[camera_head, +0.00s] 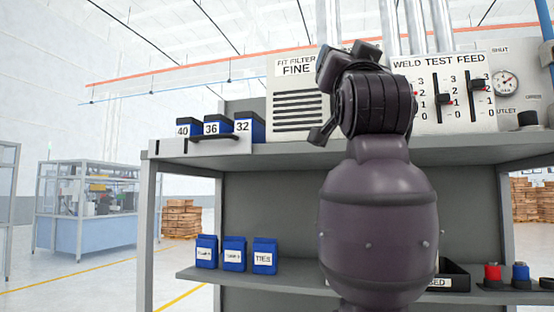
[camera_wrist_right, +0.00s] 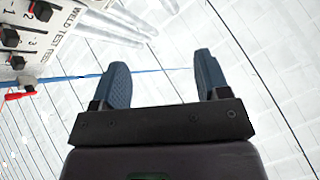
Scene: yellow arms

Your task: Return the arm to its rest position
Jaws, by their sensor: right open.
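My right gripper (camera_wrist_right: 161,62) shows in the right wrist view with its two blue-grey fingers wide apart. Nothing is between them, only pale ceiling behind. My dark purple right arm (camera_head: 377,230) rises through the middle of the head view, in front of the shelf unit. Its bent wrist end is level with the control panels, and the fingers cannot be made out clearly there. My left gripper is in neither view.
The grey shelf unit (camera_head: 468,150) stands close behind the arm. On its top are blue numbered boxes (camera_head: 213,127), a filter panel (camera_head: 297,104) and a weld-feed panel (camera_head: 450,98). Blue packets (camera_head: 235,254) and a dark bin (camera_head: 454,276) sit on the lower shelf.

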